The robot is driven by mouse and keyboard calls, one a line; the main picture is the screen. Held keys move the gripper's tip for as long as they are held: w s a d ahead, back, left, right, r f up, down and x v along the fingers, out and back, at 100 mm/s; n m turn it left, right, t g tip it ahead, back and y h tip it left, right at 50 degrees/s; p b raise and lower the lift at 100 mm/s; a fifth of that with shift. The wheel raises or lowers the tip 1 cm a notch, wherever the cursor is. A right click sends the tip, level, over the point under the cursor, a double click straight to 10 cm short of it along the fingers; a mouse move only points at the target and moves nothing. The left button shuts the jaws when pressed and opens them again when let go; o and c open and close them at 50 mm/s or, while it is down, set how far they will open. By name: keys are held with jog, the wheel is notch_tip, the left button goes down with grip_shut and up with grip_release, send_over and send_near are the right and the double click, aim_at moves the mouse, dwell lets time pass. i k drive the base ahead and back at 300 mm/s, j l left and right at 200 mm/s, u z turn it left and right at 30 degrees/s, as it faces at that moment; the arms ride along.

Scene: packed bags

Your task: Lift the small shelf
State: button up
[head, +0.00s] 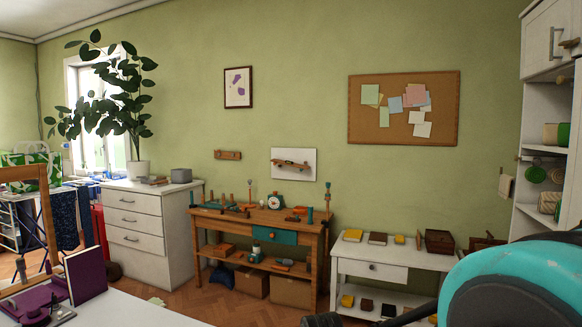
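I cannot tell for certain which piece is the small shelf. One candidate is a low white shelf unit (404,258) with one drawer, standing against the wall at the right with small boxes and books on top and below. Another is a little wooden wall rack (228,155) above the workbench. A white panel (306,161) with a wooden piece across it hangs beside that rack. My turquoise and black arm part fills the lower right corner and covers some of the white unit's right side. I cannot make out my gripper or its fingers.
A wooden workbench (289,229) with tools stands left of the white unit. A white drawer cabinet (137,230) with a plant is farther left. A white tabletop (130,311) with purple items is near at the lower left. A tall white cupboard (546,110) stands at the right.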

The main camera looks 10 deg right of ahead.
aim_at(289, 162)
jog(key=z, duration=0.8)
jog(key=i+u, duration=0.1)
jog(key=i, duration=0.7)
jog(key=i+l+u, duration=0.15)
jog(key=i, duration=0.6)
jog(key=i+j+u, duration=0.15)
jog(key=i+u, duration=0.2)
jog(key=i, duration=0.15)
jog(key=i+u, duration=0.35)
jog(key=i, duration=0.15)
jog(key=i+l+u, duration=0.15)
jog(key=i+u, duration=0.25)
jog(key=i, duration=0.15)
jog(key=i+l+u, duration=0.35)
jog(key=i, duration=0.15)
jog(key=i+j+u, duration=0.1)
jog(key=i, duration=0.35)
jog(key=i+j, duration=0.2)
jog(key=i, duration=0.25)
jog(key=i+j+u, duration=0.15)
jog(key=i, duration=0.3)
